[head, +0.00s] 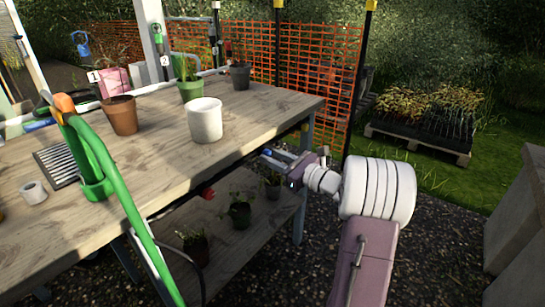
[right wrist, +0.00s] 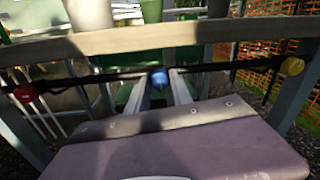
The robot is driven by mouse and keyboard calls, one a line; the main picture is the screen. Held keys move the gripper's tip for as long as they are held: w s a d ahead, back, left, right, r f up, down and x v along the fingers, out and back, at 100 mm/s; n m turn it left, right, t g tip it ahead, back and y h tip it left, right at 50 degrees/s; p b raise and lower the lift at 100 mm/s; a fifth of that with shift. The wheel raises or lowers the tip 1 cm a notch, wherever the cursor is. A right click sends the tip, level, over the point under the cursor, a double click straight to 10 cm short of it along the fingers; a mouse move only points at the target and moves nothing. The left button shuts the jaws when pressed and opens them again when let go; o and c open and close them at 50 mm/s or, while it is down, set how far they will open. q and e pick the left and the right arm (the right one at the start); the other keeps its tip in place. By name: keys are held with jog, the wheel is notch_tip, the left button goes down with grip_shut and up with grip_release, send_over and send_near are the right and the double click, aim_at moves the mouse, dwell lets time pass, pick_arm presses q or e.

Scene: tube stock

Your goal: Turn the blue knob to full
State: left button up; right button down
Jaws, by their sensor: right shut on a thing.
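The blue knob (right wrist: 157,82) sits on a dark pipe under the front edge of the table, in the middle of the right wrist view. In the head view it shows as a small blue spot (head: 266,153) below the table's right edge. My right gripper (right wrist: 158,88) is shut on the blue knob, with one finger on each side of it. In the head view the right gripper (head: 274,158) reaches in from the right, below table-top height. The knob's setting cannot be read. My left gripper is not in view.
A red knob (right wrist: 22,93) and a yellow knob (right wrist: 291,66) sit on the same pipe, either side. The wooden table (head: 265,105) above carries pots, including a white one (head: 205,121). A lower shelf (head: 262,232) holds plants.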

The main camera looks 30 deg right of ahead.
jog(key=c, duration=1.1)
grip_release()
jog(key=shift+c, duration=0.2)
jog(key=p+v, duration=0.3)
jog(key=v, duration=0.6)
